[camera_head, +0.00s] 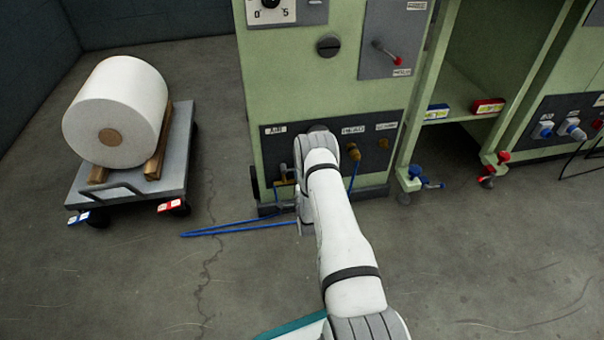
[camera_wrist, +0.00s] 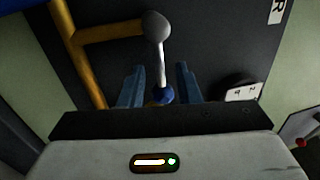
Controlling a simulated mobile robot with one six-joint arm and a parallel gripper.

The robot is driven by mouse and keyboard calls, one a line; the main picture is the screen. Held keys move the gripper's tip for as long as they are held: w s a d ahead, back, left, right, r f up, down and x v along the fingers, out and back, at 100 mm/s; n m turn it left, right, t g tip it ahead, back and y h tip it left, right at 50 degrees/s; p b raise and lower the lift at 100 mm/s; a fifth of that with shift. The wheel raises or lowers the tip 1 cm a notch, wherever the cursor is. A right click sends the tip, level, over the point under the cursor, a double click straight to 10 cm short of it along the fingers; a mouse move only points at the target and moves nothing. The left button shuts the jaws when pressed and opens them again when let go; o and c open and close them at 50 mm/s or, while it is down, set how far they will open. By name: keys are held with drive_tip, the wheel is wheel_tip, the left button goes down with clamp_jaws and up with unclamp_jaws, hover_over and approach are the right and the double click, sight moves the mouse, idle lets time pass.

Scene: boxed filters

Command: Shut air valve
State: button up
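The air valve shows in the wrist view as a round grey hub (camera_wrist: 156,25) on a yellow pipe (camera_wrist: 85,45). Its thin lever (camera_wrist: 162,60) hangs from the hub toward my gripper and ends in a blue knob (camera_wrist: 160,95). My gripper (camera_wrist: 160,72) is open, with one blue-grey finger on each side of the lever near the knob. A gap shows on both sides, and no firm contact is visible. In the head view, the yellow valve piping (camera_head: 284,181) sits under the AIR label, and my arm hides most of the gripper.
The dark lower panel (camera_head: 378,152) of the green machine carries other fittings right of my arm. A blue hose (camera_head: 230,230) lies on the floor. A cart (camera_head: 178,150) with a white roll (camera_head: 118,108) stands left.

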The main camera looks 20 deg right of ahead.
drive_tip(key=p+v, duration=0.3)
drive_tip(key=v, duration=0.5)
idle(0.4)
